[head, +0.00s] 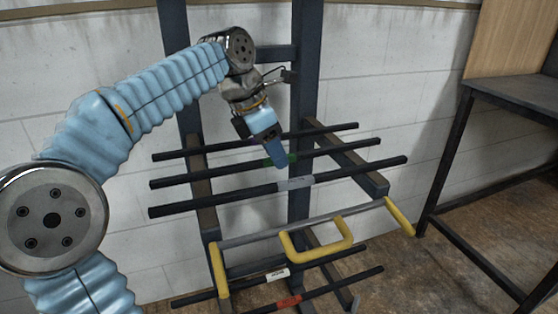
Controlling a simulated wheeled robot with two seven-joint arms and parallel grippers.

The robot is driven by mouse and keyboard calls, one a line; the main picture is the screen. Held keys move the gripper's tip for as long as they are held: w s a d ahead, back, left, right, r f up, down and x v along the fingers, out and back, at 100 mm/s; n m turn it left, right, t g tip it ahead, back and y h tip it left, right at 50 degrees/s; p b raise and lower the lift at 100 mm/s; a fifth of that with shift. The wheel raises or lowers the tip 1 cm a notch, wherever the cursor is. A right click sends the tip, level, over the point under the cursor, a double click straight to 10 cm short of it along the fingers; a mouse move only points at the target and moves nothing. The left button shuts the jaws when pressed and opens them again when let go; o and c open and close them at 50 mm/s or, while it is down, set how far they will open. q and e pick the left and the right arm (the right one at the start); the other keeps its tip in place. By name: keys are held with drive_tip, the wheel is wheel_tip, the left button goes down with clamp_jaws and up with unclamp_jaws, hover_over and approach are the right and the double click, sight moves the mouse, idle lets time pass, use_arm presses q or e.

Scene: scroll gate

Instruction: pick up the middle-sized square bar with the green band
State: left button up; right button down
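The bar with the green band (335,150) is dark and lies across the rack's upper arms, between two other dark bars. Its green band (291,158) shows beside my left gripper's fingertips. My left gripper (280,160) comes down from above at the middle of this bar, its blue fingers overlapping the bar and part of the band. Whether the fingers touch the bar or are around it cannot be told, and their opening is hidden. My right gripper is out of view.
A thinner bar (325,130) lies behind and a grey-banded bar (350,172) in front. Below, a gate with yellow handles (401,217) spans the rack (303,70) before lower bars with white and red bands (290,301). A dark table (515,90) stands right.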

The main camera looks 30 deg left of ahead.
use_arm(q)
clamp_jaws()
idle(1.2)
